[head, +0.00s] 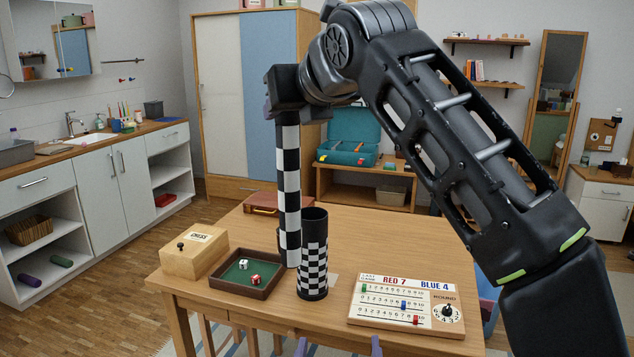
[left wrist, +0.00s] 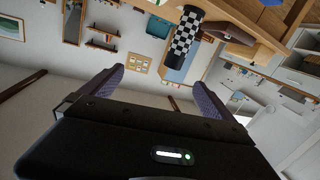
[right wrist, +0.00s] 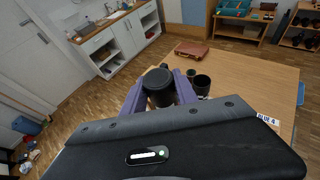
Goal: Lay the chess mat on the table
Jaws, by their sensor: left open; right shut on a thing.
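The chess mat is a tall black-and-white checked roll (head: 289,180) in the head view, hanging upright. My right gripper (head: 287,108) is shut on its upper end. In the right wrist view the roll's dark end (right wrist: 158,86) sits between the purple fingers. A black tube with a small checked band (head: 313,262) stands open-topped on the table (head: 370,240), just right of the roll's lower end. The tube also shows in the left wrist view (left wrist: 186,38). My left gripper (head: 338,346) is open and empty at the table's front edge, only its fingertips showing. I cannot tell whether the roll touches the table.
A dice tray (head: 273,291) and a wooden chess box (head: 194,252) stand at the left. A scoreboard (head: 405,305) lies front right. A brown case (head: 262,204) lies at the back. A dark object (head: 280,240) is partly hidden behind the roll. The table's back right is clear.

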